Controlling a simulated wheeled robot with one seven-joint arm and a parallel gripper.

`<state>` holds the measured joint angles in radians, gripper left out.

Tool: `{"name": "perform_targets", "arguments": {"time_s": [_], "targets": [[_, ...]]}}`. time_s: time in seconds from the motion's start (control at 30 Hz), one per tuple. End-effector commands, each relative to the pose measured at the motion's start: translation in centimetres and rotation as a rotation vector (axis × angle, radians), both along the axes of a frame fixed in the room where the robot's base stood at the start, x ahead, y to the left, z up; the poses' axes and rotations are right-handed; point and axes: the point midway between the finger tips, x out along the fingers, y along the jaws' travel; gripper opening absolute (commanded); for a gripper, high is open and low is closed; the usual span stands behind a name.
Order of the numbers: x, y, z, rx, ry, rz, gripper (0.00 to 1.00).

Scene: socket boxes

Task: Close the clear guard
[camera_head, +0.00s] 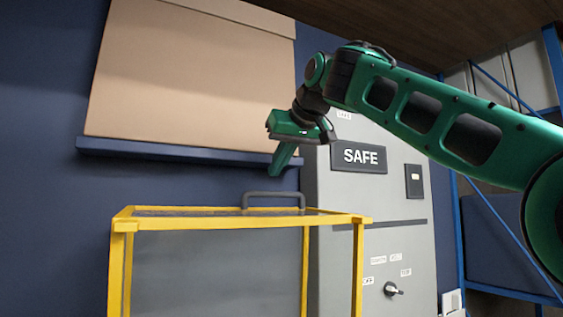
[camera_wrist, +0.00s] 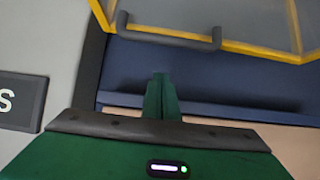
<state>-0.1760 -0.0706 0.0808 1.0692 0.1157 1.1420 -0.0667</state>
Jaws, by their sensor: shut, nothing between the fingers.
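The clear guard (camera_head: 240,222) is a yellow frame with see-through panels, low in the middle of the head view. A grey bar handle (camera_head: 275,194) stands on its top edge. My gripper (camera_head: 277,174) is shut and empty, fingers pointing down, a little above the handle and apart from it. In the wrist view the shut green fingers (camera_wrist: 160,84) point towards the handle (camera_wrist: 170,38) on the yellow frame (camera_wrist: 272,50), with a gap between. The head view does not make clear how far the guard is open.
A grey cabinet (camera_head: 330,225) with a SAFE sign (camera_head: 358,158) and a small knob (camera_head: 393,289) stands behind, right of the guard. A tan board (camera_head: 190,75) above a blue ledge (camera_head: 180,150) is on the dark blue wall. Blue racking (camera_head: 490,213) stands at the right.

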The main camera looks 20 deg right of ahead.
Motion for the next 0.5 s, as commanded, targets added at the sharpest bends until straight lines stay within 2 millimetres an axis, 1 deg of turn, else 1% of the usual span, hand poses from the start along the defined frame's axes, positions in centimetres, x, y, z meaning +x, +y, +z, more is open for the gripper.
{"name": "perform_targets", "arguments": {"time_s": [0.03, 0.2, 0.23, 0.3, 0.5], "targets": [[0.8, 0.2, -0.6, -0.001, 0.003, 0.000, 0.00], [3.1, 0.6, -2.2, 0.000, 0.003, -0.001, 0.00], [2.4, 0.5, -2.1, 0.000, 0.000, 0.000, 0.00], [1.7, 0.4, -2.6, -0.001, -0.001, 0.001, 0.00], [0.3, 0.1, -3.7, -0.001, 0.000, -0.001, 0.00]]}}
